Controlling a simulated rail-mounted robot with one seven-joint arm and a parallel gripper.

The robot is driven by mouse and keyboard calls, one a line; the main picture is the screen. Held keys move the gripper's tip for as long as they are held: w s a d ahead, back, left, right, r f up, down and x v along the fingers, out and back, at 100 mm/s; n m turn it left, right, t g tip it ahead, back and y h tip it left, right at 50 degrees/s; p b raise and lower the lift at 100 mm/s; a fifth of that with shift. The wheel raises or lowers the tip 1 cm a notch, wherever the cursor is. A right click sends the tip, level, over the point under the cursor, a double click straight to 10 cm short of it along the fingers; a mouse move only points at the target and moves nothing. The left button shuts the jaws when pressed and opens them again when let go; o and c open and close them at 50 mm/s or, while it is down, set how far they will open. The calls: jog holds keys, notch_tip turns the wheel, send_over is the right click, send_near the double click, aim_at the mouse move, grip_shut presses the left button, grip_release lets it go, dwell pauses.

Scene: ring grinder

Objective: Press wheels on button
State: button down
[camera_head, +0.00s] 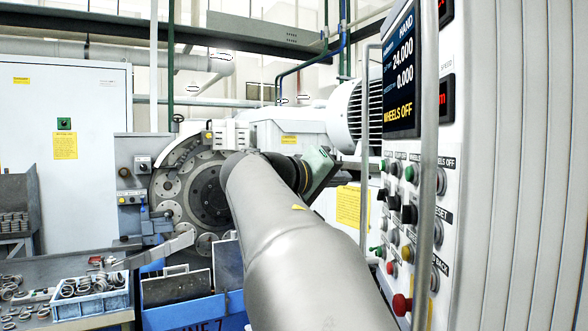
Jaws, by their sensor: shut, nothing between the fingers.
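The control panel (459,189) stands at the right and holds rows of buttons and switches. The label above the green button is too small to read surely. The panel's screen (401,78) reads "WHEELS OFF" in yellow. My arm rises from the bottom centre and bends right at its far end. My gripper (320,178) is there, small and dark-edged, shut and empty, left of the panel and apart from the buttons.
A vertical metal bar (428,200) runs in front of the panel, with a thinner one (364,150) at its left edge. The grinder's round plate (190,190) is behind my arm. A blue crate of rings (93,304) stands on the bench at lower left.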

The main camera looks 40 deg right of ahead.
aim_at(410, 174)
jog(key=shift+s+r, duration=0.2)
jog(key=shift+r, duration=0.25)
jog(key=shift+d, duration=0.1)
jog(key=s+d, duration=0.6)
jog(key=shift+p, duration=0.35)
jog(key=shift+d+f, duration=0.1)
jog(key=shift+d, duration=0.05)
dwell(1.8)
jog(key=shift+s+d+b, duration=0.25)
jog(key=shift+s+b, duration=0.05)
jog(key=shift+b, duration=0.05)
